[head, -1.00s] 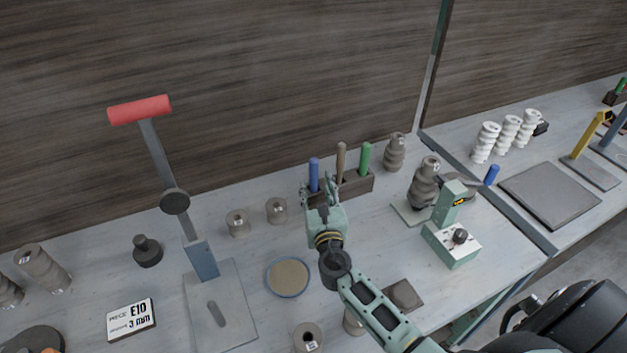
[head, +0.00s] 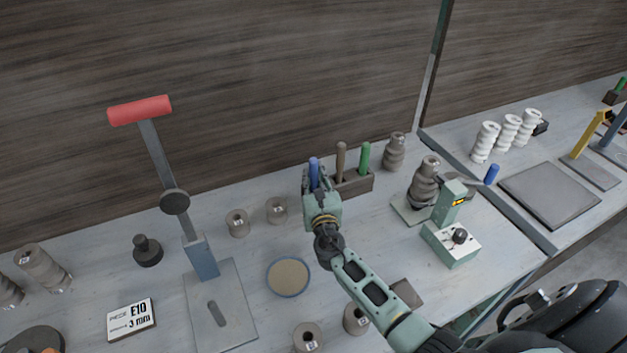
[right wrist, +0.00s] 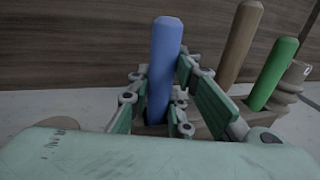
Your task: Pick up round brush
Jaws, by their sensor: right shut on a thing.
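A blue-handled tool (head: 314,166) stands upright at the left end of a dark holder block (head: 357,184) at the back of the bench. Its lower end is hidden, so I cannot see any bristles. My right gripper (head: 317,182) is shut on this blue handle. In the right wrist view the blue handle (right wrist: 163,75) stands between the two fingers. A brown handle (head: 340,160) and a green handle (head: 363,158) stand in the holder to its right. My left gripper is not in view.
Grey clay spools (head: 277,210) stand left of the holder. A round dish (head: 288,277) lies in front. A red-topped lever press (head: 200,257) stands left. A green device (head: 452,240) and a stacked grey piece (head: 424,180) are at right.

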